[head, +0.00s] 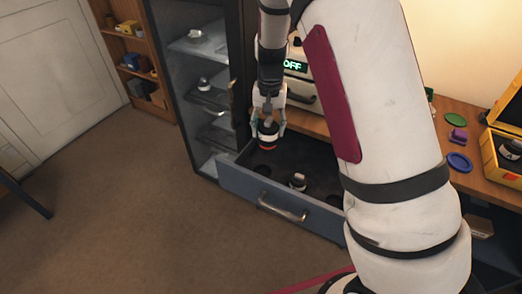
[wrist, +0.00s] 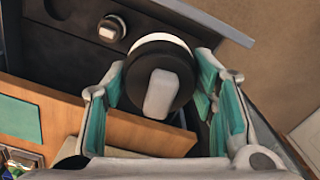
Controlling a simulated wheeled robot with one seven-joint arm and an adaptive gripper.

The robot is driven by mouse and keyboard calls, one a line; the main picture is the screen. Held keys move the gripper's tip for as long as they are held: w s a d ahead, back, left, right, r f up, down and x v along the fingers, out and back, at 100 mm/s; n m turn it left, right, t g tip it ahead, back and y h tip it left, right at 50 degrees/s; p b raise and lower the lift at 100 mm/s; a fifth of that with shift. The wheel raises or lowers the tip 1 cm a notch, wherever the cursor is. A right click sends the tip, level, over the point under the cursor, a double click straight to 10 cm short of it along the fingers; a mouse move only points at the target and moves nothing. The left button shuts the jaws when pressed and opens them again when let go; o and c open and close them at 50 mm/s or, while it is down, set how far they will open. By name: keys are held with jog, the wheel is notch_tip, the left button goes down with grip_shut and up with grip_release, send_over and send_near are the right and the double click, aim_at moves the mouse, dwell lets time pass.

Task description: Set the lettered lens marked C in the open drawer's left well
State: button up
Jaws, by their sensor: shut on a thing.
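My gripper (head: 268,122) is shut on a dark round lens (head: 268,138) with a pale band and an orange-red lower edge. It holds the lens above the left part of the open blue-fronted drawer (head: 240,186). In the wrist view the held lens (wrist: 158,84) sits between the teal-padded fingers, its grey grip facing the camera. No letter can be read on it. A dark round well (head: 262,169) shows in the drawer floor below the gripper. Another lens (head: 298,182) stands in the middle of the drawer; it also shows in the wrist view (wrist: 112,28).
An open shelved cabinet (head: 205,98) stands just left of the drawer, with lenses on its shelves. A device reading OFF (head: 296,66) sits on the wooden counter behind.

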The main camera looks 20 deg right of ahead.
jog(key=shift+w+d+f+m+b, duration=0.1)
jog(key=shift+w+f+m+b, duration=1.25)
jog(key=shift+f+m, duration=1.8)
jog(key=shift+w+d+f+m+b, duration=0.1)
jog(key=shift+w+f+m+b, duration=0.8)
jog(key=shift+f+m+b, duration=2.15)
jog(key=shift+w+d+f+m+b, duration=0.15)
jog(key=shift+w+f+m, duration=1.3)
jog(key=shift+f, duration=3.3)
jog(key=shift+s+f+m+b, duration=0.2)
jog(key=shift+f+b, duration=0.3)
jog(key=shift+f, duration=0.35)
jog(key=shift+s+f+m+b, duration=0.15)
jog(key=shift+f+b, duration=0.3)
jog(key=shift+f, duration=0.35)
jog(key=o, duration=1.6)
jog(key=shift+c, duration=0.2)
notch_tip(320, 180, up, 9)
jog(key=p, duration=0.5)
